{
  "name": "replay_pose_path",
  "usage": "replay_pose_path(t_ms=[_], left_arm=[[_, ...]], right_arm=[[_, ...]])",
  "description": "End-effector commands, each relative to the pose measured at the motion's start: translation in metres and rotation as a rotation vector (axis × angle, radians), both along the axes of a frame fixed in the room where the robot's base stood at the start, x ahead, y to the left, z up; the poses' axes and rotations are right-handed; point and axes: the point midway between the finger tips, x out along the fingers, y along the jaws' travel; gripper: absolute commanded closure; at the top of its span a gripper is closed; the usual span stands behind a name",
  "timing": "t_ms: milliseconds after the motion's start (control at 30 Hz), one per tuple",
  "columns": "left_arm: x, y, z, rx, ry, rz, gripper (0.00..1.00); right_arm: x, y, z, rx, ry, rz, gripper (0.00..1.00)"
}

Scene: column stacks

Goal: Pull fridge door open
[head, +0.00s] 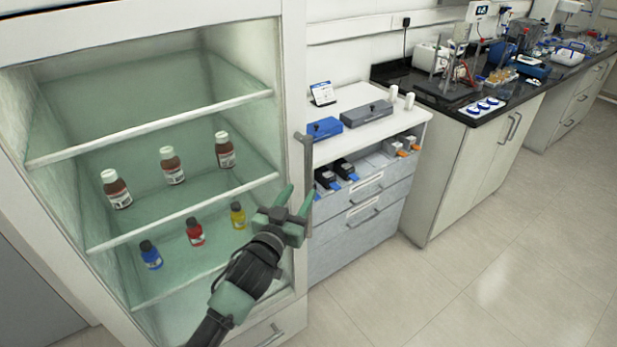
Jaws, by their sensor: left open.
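The fridge (293,80) is a tall pale cabinet at the left of the head view, with a greenish glass front that looks shut. Its vertical grey handle (307,160) is on the right edge of the front. My left gripper (297,197) is open, its green fingers pointing up at the lower part of the handle. One finger overlaps the handle in the picture. I cannot tell whether the fingers are around the handle or touch it. My right gripper is not in view.
Brown bottles (172,168) and small coloured bottles (195,233) stand on the fridge shelves. A white drawer unit (365,225) stands close beside the handle. A black-topped bench (450,95) with lab equipment is further right. The floor (470,270) at the right is clear.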

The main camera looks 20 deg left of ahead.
Motion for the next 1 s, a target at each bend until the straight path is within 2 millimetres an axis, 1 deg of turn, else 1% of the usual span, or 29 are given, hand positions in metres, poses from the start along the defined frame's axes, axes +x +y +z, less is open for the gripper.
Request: replay_pose_path(t_ms=[33, 200, 300, 400, 533, 767, 800, 867, 900, 933, 1000], left_arm=[[0.009, -0.001, 0.002, 0.000, -0.001, 0.000, 0.59], [0.038, -0.003, 0.002, 0.001, 0.001, -0.001, 0.59], [0.051, -0.004, 0.000, 0.000, 0.002, 0.000, 0.59], [0.060, -0.005, 0.000, 0.000, 0.002, -0.001, 0.59], [0.065, -0.005, -0.001, 0.000, 0.002, -0.001, 0.59], [0.065, -0.005, -0.001, 0.000, 0.003, -0.001, 0.59], [0.065, -0.005, -0.002, 0.000, 0.003, -0.001, 0.70], [0.065, -0.005, -0.002, 0.000, 0.003, -0.001, 0.86], [0.065, -0.005, -0.002, 0.000, 0.003, -0.001, 0.97], [0.065, -0.005, -0.002, 0.000, 0.003, -0.001, 1.00], [0.065, -0.005, -0.002, 0.000, 0.003, -0.001, 1.00]], right_arm=[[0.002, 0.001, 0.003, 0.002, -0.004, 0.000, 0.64], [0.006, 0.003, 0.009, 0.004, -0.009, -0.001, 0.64], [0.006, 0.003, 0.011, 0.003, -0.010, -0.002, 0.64], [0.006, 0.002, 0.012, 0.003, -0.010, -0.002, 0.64], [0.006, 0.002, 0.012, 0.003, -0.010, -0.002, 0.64], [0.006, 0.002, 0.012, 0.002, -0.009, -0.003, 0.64], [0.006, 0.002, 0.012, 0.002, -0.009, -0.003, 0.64], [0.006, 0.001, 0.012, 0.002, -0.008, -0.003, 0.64], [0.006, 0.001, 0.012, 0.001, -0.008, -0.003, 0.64], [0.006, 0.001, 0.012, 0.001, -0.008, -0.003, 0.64], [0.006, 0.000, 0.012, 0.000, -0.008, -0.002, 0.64]])
